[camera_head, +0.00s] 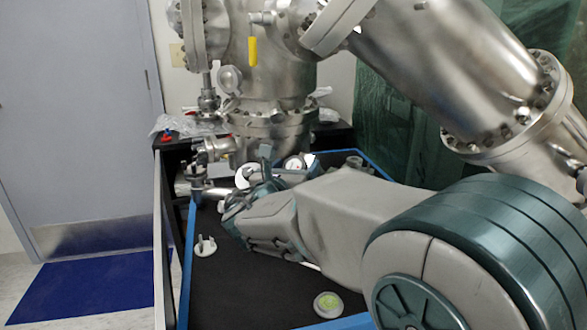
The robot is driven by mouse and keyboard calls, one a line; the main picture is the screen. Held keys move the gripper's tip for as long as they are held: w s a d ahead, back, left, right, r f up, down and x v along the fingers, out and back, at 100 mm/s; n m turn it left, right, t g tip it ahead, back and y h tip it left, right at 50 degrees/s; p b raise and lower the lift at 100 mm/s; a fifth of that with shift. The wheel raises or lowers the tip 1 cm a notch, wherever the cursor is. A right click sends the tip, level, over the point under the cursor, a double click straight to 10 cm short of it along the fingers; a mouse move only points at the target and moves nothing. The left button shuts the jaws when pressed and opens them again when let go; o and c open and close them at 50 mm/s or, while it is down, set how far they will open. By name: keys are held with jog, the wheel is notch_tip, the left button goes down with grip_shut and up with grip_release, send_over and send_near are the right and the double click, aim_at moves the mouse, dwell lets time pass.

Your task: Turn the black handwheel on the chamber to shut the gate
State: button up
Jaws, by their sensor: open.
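The steel chamber (275,75) stands upright at the back centre, with bolted flanges and a yellow handle on its front. I cannot clearly make out the black handwheel; my arm and gripper cover part of the area at the chamber's foot. My gripper (254,172) is low in front of the chamber's base, at the end of my grey and teal arm, which reaches in from the right. Its jaws are open, and I see nothing held between them. Whether a finger touches any fitting there cannot be told.
A black bench top (235,290) with blue edges lies below my arm. A small white pronged fitting (205,246) and a round pale disc with a green centre (328,304) lie on it. A thick steel pipe (450,65) slants across the upper right. A grey door (75,120) is at left.

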jog(key=c, duration=1)
jog(key=shift+o, duration=0.2)
jog(key=shift+m+h, duration=0.4)
jog(key=shift+m, duration=0.1)
jog(key=m+g+h, duration=0.1)
jog(key=m, duration=0.1)
jog(key=m+g+h+p, duration=0.1)
jog(key=m+h, duration=0.1)
jog(key=m, duration=0.1)
jog(key=shift+a, duration=0.1)
jog(key=m+g+h+p, duration=0.1)
jog(key=m+g, duration=0.1)
jog(key=m, duration=0.1)
jog(key=m+g+h+p, duration=0.2)
jog(key=m+g, duration=0.1)
jog(key=m, duration=0.1)
jog(key=shift+w+r+m, duration=0.1)
jog(key=shift+r+m, duration=0.1)
jog(key=shift+m, duration=0.1)
jog(key=m+g+p, duration=0.5)
jog(key=m, duration=0.1)
jog(key=m+g+p, duration=0.1)
jog(key=m, duration=0.1)
jog(key=m+g+y+p, duration=0.1)
jog(key=m+g+p, duration=0.1)
jog(key=m, duration=0.1)
jog(key=shift+f+g+y, duration=0.1)
jog(key=shift+g+y, duration=0.2)
jog(key=shift+m, duration=0.3)
